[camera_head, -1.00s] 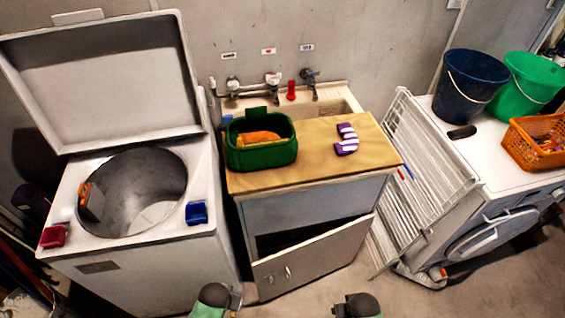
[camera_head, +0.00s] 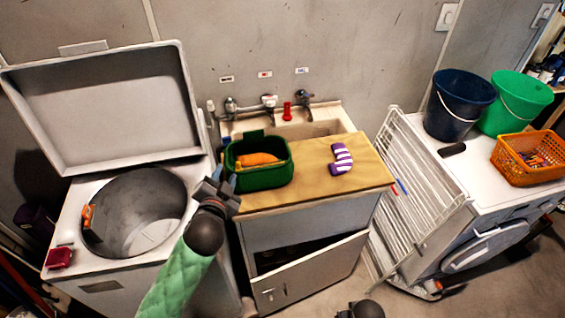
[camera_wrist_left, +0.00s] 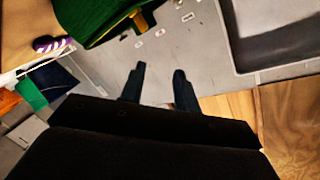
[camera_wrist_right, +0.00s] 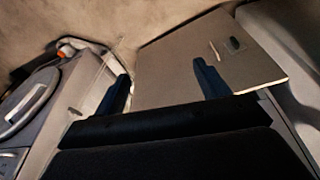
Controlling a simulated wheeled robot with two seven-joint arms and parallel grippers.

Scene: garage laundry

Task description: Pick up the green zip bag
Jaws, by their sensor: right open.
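The green zip bag (camera_head: 262,176) stands on the wooden counter, with its top open and something orange inside. My left gripper (camera_head: 222,186) is beside the bag's left side in the head view, over the washer's right edge, and does not touch it. In the left wrist view the bag (camera_wrist_left: 95,18) shows at the top with a yellow tab, beyond the open, empty fingers (camera_wrist_left: 160,74). My right gripper (camera_wrist_right: 165,85) is open and empty in its wrist view, low in front of the cabinet door (camera_wrist_right: 200,65). The head view shows only part of my right arm at the bottom edge.
A purple and white striped object (camera_head: 341,158) lies on the counter (camera_head: 310,175) right of the bag. Taps (camera_head: 268,102) stand behind. The open washer (camera_head: 100,270) is at left, a drying rack (camera_head: 415,190) at right. The cabinet door (camera_head: 310,275) hangs open below.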

